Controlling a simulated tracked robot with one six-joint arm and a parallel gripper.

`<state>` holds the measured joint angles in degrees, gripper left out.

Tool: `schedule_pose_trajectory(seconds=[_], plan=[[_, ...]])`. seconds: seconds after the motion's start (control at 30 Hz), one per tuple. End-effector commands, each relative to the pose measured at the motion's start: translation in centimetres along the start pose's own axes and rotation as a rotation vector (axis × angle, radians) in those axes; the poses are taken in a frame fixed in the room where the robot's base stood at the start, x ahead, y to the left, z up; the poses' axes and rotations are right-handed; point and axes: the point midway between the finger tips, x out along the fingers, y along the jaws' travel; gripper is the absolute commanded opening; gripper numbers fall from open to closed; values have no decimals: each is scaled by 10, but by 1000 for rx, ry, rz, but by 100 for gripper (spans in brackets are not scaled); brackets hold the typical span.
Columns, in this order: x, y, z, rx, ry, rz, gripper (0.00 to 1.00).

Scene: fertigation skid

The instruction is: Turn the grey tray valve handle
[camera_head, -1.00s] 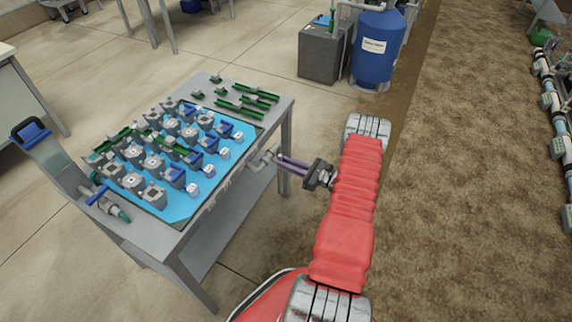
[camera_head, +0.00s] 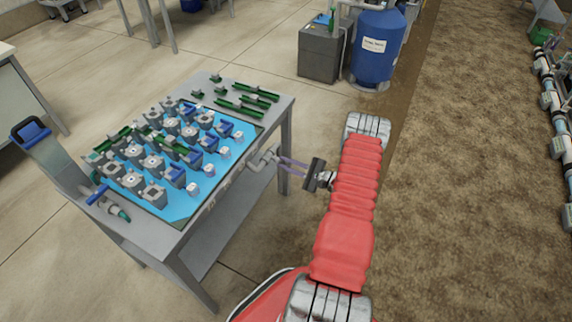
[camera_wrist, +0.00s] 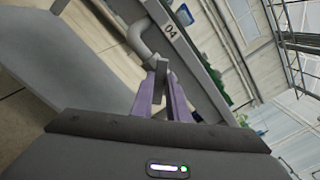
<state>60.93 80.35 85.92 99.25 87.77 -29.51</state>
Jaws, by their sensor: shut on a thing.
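The grey tray valve (camera_head: 262,158) juts from the right-hand side of the tray table, in the head view. In the wrist view its grey bent pipe (camera_wrist: 142,36) comes out of the table's side, close to a "04" label. The flat grey handle (camera_wrist: 162,73) stands between my purple fingers. My gripper (camera_head: 280,161) reaches it from the right and is shut on the handle; the wrist view shows the fingers (camera_wrist: 163,82) on either side of it. The fingers hide part of the handle. The wrist looks rolled relative to the table edge.
The table's blue tray (camera_head: 180,207) holds several grey and blue fittings, with green parts behind. A tilted screen (camera_head: 32,132) stands at its left corner. A blue tank (camera_head: 377,48) and grey cabinet (camera_head: 322,52) stand behind. Floor between table and my arm is clear.

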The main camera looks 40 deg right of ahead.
Motion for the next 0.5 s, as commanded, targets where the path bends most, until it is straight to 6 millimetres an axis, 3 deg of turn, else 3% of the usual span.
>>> schedule_pose_trajectory(seconds=[0.5], plan=[[0, 9, 0, -477, -6, 6, 0]])
